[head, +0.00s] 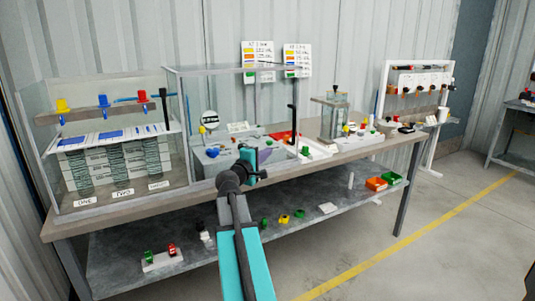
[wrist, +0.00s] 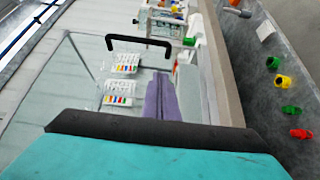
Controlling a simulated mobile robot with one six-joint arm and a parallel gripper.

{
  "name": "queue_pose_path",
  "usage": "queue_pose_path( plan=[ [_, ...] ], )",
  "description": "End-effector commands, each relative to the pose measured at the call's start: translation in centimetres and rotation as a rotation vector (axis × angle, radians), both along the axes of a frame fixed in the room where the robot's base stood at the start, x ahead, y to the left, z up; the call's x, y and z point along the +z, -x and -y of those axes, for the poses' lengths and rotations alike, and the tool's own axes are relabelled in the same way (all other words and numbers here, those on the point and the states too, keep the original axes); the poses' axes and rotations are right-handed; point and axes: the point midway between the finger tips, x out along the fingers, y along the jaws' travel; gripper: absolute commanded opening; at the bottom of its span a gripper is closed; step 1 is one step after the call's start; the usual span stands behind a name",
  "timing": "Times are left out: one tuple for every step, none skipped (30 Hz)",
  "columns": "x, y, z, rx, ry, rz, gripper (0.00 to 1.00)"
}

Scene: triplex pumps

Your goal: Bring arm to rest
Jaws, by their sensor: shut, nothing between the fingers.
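My arm (head: 242,255), teal and dark grey, reaches up from the bottom of the head view to the front edge of the workbench. My gripper (head: 250,157) is small at its far end, in front of the clear enclosure in the middle of the bench. It is shut and holds nothing. A teal and black part of mine (wrist: 150,145) fills the bottom of the wrist view.
The workbench (head: 345,155) carries a clear case (head: 180,185) with labelled stacks at left and a glass box (head: 330,118) at right. Small coloured parts, including a yellow one (head: 284,218), lie on the lower shelf (head: 215,265).

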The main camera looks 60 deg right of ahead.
Motion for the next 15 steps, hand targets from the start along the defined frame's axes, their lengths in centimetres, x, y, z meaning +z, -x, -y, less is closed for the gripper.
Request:
queue_pose_path(
  plan=[
    [0.01,-0.01,0.0,0.0,0.0,0.0,0.0],
    [0.01,-0.01,0.0,0.0,0.0,0.0,0.0],
    [0.01,-0.01,0.01,0.0,0.0,0.0,0.0],
    [0.01,-0.01,0.01,0.0,0.0,0.0,0.0],
    [0.01,-0.01,0.01,0.0,0.0,0.0,0.0],
    [0.02,-0.01,0.02,0.0,0.0,0.0,0.0],
    [0.02,-0.01,0.02,0.0,0.0,0.0,0.0],
    [0.02,-0.01,0.02,0.0,0.0,0.0,0.0],
    [0.02,-0.01,0.02,0.0,0.0,0.0,0.0],
    [0.02,-0.01,0.02,0.0,0.0,0.0,0.0],
    [0.02,-0.01,0.02,0.0,0.0,0.0,0.0],
    [-0.01,-0.03,0.01,0.0,0.0,0.0,0.0],
    [-0.08,-0.06,-0.02,0.001,-0.002,0.001,0.0],
    [-0.2,-0.11,-0.06,0.002,-0.004,0.001,0.0],
    [-0.45,-0.24,-0.17,0.003,-0.009,0.002,0.0]
  ],
)
